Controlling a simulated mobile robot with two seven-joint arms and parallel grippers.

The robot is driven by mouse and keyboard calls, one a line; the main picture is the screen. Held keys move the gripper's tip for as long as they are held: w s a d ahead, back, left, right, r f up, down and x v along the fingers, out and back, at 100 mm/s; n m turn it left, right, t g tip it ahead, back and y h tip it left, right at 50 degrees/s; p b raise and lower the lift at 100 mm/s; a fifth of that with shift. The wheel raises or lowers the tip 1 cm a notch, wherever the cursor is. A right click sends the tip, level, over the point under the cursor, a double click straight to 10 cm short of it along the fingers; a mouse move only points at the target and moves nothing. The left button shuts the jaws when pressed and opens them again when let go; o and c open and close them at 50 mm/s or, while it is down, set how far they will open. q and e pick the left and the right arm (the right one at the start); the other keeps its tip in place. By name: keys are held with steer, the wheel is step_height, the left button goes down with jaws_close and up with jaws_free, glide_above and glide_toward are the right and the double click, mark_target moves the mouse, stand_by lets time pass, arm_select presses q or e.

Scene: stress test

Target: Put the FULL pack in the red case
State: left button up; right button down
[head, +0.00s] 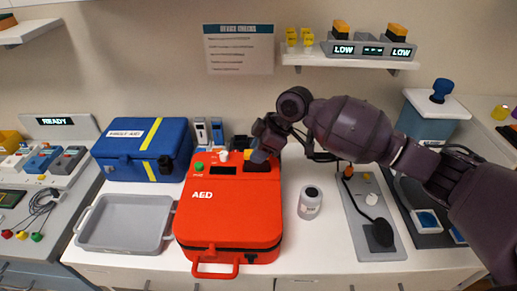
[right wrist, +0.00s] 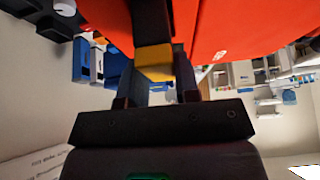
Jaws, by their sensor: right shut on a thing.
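The red case (head: 228,215), marked AED, lies shut-looking on the white counter with its handle toward me. My right gripper (head: 262,152) is over its back right corner. In the right wrist view, my right gripper (right wrist: 155,75) is shut on a dark pack with an orange-yellow end (right wrist: 155,62), close beside the red case (right wrist: 225,25). The gripper hides much of the pack in the head view, and I cannot tell whether it is seated. No charge label shows on it. Two orange-topped packs (head: 341,27) (head: 397,31) stand on the wall shelf above displays reading LOW. My left gripper is out of view.
A blue first-aid case (head: 143,141) and an empty grey tray (head: 98,222) are left of the red case. A white bottle (head: 309,204) stands close on its right, then a grey panel (head: 357,215). A READY display (head: 52,121) is at far left.

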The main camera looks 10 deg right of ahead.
steer(key=shift+f, duration=0.4)
steer(key=shift+f+b, duration=0.35)
steer(key=shift+f, duration=0.5)
stand_by(0.4)
steer(key=c, duration=0.8)
jaws_free()
steer(key=v, duration=1)
steer(key=shift+d+r, duration=0.2)
steer(key=shift+r, duration=0.15)
steer(key=shift+s, duration=0.1)
